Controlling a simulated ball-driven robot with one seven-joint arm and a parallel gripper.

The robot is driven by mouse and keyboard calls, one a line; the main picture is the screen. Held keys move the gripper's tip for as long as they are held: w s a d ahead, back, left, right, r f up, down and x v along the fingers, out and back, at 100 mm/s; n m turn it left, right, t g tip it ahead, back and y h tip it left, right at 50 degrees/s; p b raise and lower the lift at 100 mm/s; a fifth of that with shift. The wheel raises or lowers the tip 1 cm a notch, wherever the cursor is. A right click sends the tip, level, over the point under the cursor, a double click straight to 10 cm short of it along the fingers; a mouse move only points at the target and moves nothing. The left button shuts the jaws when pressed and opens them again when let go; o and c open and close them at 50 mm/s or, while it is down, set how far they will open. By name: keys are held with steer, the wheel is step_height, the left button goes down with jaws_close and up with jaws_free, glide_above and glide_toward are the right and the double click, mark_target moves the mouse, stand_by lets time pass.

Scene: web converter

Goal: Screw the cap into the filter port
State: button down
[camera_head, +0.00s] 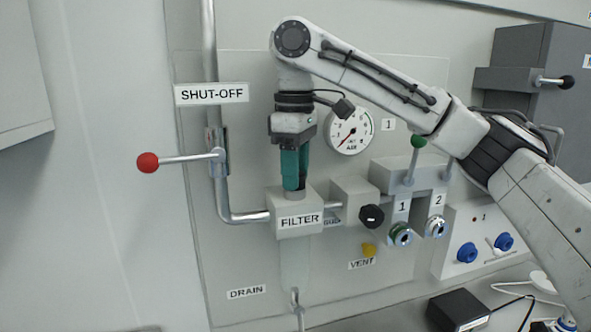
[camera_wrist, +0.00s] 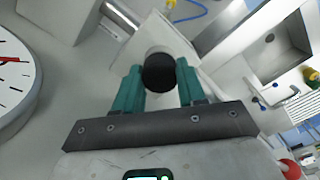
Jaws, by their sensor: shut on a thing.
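My gripper (camera_head: 294,188) points down over the filter housing (camera_head: 297,224), with its teal fingers just above the grey port neck (camera_head: 295,195) on top. In the wrist view, my gripper (camera_wrist: 160,82) is shut on a round black cap (camera_wrist: 159,73), which sits between the fingertips. A light block with a pale round rim lies just behind the cap in that view. The cap is hidden by the fingers in the head view. I cannot tell whether its threads are engaged in the port.
A pressure gauge (camera_head: 351,131) is close to the right of my wrist. The red-knobbed shut-off lever (camera_head: 148,162) sticks out to the left. A black knob (camera_head: 371,216), yellow vent knob (camera_head: 369,250) and green-knobbed lever (camera_head: 418,141) are to the right.

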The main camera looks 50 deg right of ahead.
steer(key=m, duration=0.4)
stand_by(0.3)
steer(key=m, duration=0.4)
steer(key=c, duration=0.7)
jaws_free()
steer(key=shift+c, duration=0.2)
steer(key=n, duration=0.4)
